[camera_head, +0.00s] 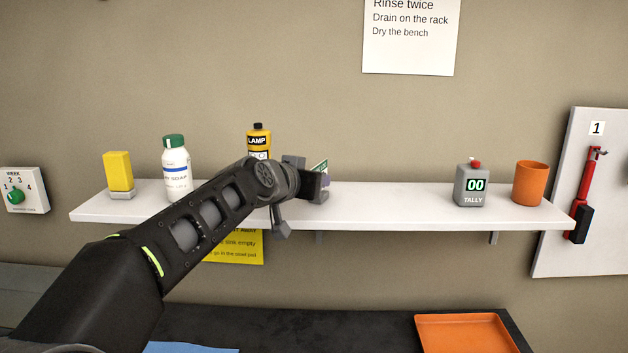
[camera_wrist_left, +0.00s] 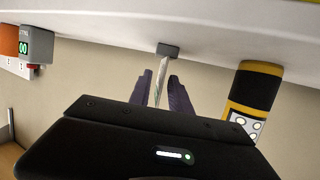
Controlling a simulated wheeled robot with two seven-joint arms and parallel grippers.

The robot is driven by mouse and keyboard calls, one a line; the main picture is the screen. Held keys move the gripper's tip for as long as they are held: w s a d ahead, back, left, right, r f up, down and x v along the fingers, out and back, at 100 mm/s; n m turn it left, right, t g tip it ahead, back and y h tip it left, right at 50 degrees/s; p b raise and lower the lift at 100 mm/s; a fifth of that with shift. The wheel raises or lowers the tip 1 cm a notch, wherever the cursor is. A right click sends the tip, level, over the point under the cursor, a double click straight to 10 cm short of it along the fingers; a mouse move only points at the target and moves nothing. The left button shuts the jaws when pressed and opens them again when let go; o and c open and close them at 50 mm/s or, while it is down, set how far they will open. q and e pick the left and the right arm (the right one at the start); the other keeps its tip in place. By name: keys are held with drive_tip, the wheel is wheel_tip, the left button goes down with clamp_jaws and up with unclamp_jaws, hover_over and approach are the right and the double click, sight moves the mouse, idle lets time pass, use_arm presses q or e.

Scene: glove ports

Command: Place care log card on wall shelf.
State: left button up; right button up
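The care log card (camera_head: 320,167), white with green, shows partly behind my left gripper (camera_head: 322,182) at the middle of the wall shelf (camera_head: 400,205). In the left wrist view, which appears upside down, the card (camera_wrist_left: 161,80) is seen edge-on, with a small grey block (camera_wrist_left: 168,50) at its end against the shelf (camera_wrist_left: 215,28). My left gripper's purple fingers (camera_wrist_left: 162,92) stand on either side of the card, with narrow gaps visible, so it looks open around it. My wrist hides much of the card in the head view. My right gripper is not in view.
A lamp bottle (camera_head: 258,140), a soap bottle (camera_head: 176,170) and a yellow block (camera_head: 118,171) stand left of the card. A tally counter (camera_head: 472,186) and orange cup (camera_head: 530,184) stand at the right. The shelf between card and counter is clear. An orange tray (camera_head: 465,335) lies below.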

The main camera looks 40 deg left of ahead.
use_arm(q)
drive_tip(key=shift+r, duration=0.1)
drive_tip(key=shift+r+p, duration=0.2)
drive_tip(key=shift+p, duration=0.1)
drive_tip(key=b+v, duration=0.4)
drive_tip(key=v, duration=0.8)
drive_tip(key=shift+b, duration=0.3)
drive_tip(key=shift+s+f, duration=0.1)
